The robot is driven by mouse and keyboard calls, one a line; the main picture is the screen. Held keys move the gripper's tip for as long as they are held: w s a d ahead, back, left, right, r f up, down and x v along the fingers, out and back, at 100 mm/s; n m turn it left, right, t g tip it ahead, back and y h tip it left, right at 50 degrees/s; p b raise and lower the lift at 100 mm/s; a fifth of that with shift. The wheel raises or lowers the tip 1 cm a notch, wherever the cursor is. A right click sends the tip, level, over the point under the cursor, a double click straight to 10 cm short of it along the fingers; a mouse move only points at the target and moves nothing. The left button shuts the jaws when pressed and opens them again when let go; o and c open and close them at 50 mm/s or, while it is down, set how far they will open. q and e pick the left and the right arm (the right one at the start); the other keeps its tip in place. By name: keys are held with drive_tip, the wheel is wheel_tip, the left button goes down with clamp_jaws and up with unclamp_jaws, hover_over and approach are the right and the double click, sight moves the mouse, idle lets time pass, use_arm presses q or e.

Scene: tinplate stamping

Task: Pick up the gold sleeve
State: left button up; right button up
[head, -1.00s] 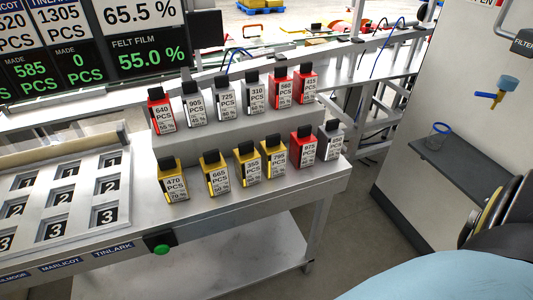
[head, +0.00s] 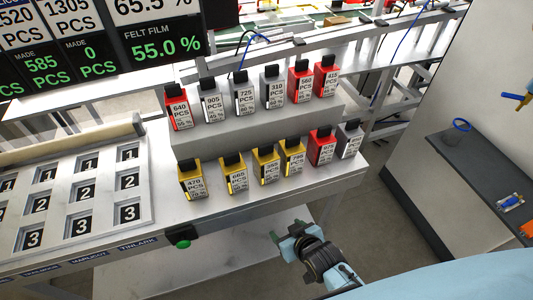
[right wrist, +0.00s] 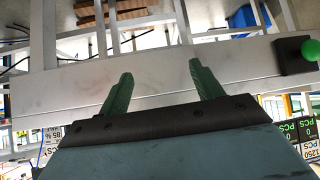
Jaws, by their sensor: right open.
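Several gold sleeves with black tops and white labels stand upright in the front row on the bench. From left to right they include one marked 470 (head: 192,183), one marked 665 (head: 234,177), a third (head: 265,167) and a fourth (head: 292,160). My right gripper (head: 288,235) is in front of the bench's front edge, below and apart from the sleeves. In the right wrist view its two green fingers (right wrist: 160,75) are spread with nothing between them. My left gripper is not in view.
Red and silver sleeves (head: 246,98) stand on a raised step behind. A red (head: 321,150) and a silver sleeve (head: 349,142) end the front row. A numbered tray (head: 100,190) lies left. A green button (head: 181,243) is on the bench front. A grey shelf (head: 475,170) is at right.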

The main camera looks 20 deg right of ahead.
sight(266, 145)
drive_tip(key=w+r+t+p, duration=0.1)
drive_tip(key=w+r+t, duration=0.15)
drive_tip(key=r, duration=0.85)
drive_tip(key=w+r+t+p, duration=0.2)
drive_tip(key=w+r, duration=0.1)
drive_tip(key=r, duration=0.8)
drive_tip(key=shift+m+g, duration=0.25)
drive_tip(key=shift+m, duration=0.05)
drive_tip(key=x, duration=0.7)
drive_tip(key=shift+w+r, duration=0.25)
drive_tip(key=shift+w, duration=0.25)
drive_tip(key=shift+x, duration=2.7)
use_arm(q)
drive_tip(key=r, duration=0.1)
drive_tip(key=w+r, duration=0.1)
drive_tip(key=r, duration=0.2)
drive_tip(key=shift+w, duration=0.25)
use_arm(e)
drive_tip(key=shift+s+d, duration=0.1)
drive_tip(key=shift+d, duration=0.1)
drive_tip(key=shift+c, duration=0.2)
drive_tip(key=shift+f, duration=0.1)
clamp_jaws()
